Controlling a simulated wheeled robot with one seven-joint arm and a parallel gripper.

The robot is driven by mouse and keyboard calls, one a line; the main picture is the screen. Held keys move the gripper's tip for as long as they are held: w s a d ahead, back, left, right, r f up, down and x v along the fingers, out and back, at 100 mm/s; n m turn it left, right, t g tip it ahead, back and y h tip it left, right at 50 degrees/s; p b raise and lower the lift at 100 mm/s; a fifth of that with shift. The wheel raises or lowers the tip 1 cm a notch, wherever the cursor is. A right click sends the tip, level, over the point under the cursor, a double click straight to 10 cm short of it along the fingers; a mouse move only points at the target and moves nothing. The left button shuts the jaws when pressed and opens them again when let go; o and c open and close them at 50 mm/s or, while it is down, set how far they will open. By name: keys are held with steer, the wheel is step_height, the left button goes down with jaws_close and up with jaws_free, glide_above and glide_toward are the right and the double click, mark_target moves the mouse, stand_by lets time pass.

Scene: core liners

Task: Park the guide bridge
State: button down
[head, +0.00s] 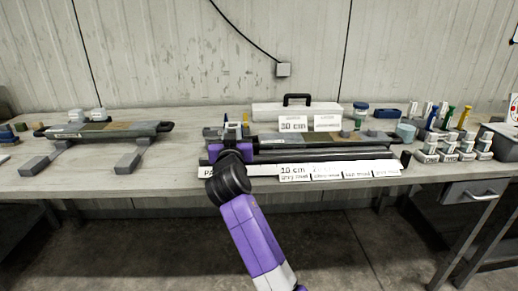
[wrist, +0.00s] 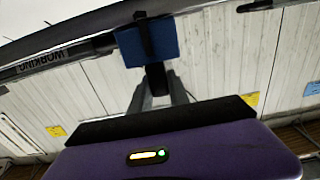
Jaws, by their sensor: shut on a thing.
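My gripper (wrist: 158,85) is shut on the guide bridge, whose blue block with a dark strap or knob (wrist: 165,40) shows just past the fingertips in the wrist view. In the head view my gripper (head: 230,148) is at the left end of the long rail (head: 310,157), and my purple arm hides most of the bridge and the contact. A white label starting "PA" (head: 208,171) lies at the rail's left end, the rest covered by my arm. A "WORKING" label (wrist: 65,59) shows on a dark bar in the wrist view.
Labels (head: 340,171) line the bench front edge. Behind the rail stand a white case (head: 296,110) and sign cards (head: 292,124). A second core tray (head: 105,130) rests on grey blocks at left. Several small pots and bottles (head: 450,147) crowd the right.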

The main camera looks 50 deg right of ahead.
steer(key=w+a+b, duration=0.1)
steer(key=w+a, duration=0.1)
steer(key=w+a+b, duration=0.1)
steer(key=w, duration=0.1)
steer(key=shift+w+a+f, duration=0.1)
steer(key=shift+w+a, duration=0.05)
steer(key=shift+a, duration=0.2)
steer(key=shift+w+a, duration=0.25)
steer(key=shift+r, duration=0.2)
steer(key=c, duration=1.2)
jaws_free()
steer(key=shift+w, duration=0.1)
steer(key=shift+c, duration=0.2)
steer(key=shift+f, duration=0.1)
steer(key=v, duration=0.8)
steer(key=shift+d, duration=0.1)
